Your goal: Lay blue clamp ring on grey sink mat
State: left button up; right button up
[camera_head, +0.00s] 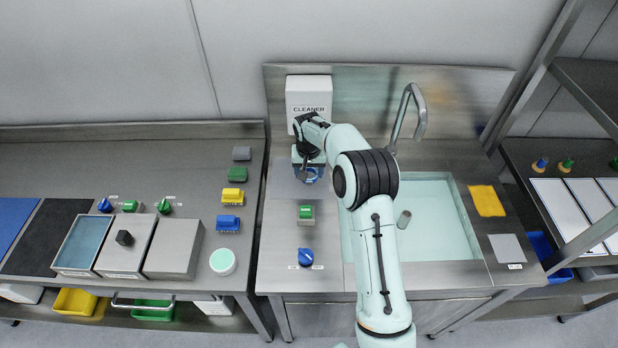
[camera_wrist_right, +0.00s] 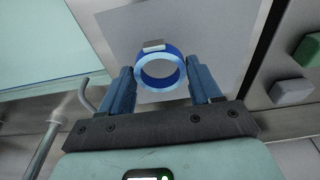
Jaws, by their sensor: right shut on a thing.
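My right gripper (camera_head: 308,170) is shut on the blue clamp ring (camera_head: 312,181), over the metal counter left of the sink, in front of the cleaner box. In the right wrist view the ring (camera_wrist_right: 158,84) sits between the two blue fingertips, with its round opening facing the camera and a small grey block at its top edge. My left gripper is not in view.
A green block (camera_head: 306,213) and a blue knob (camera_head: 306,257) stand on the left counter. The cleaner box (camera_head: 309,97) stands behind.

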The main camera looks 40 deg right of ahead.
aim_at(309, 185)
jog(key=shift+f, duration=1.65)
jog(key=shift+f, duration=0.2)
jog(key=o, duration=1.1)
jog(key=shift+r, duration=0.15)
notch_tip(309, 185, up, 12)
jog(key=s+a, duration=0.1)
jog(key=shift+s+a, duration=0.15)
jog(key=shift+s, duration=0.05)
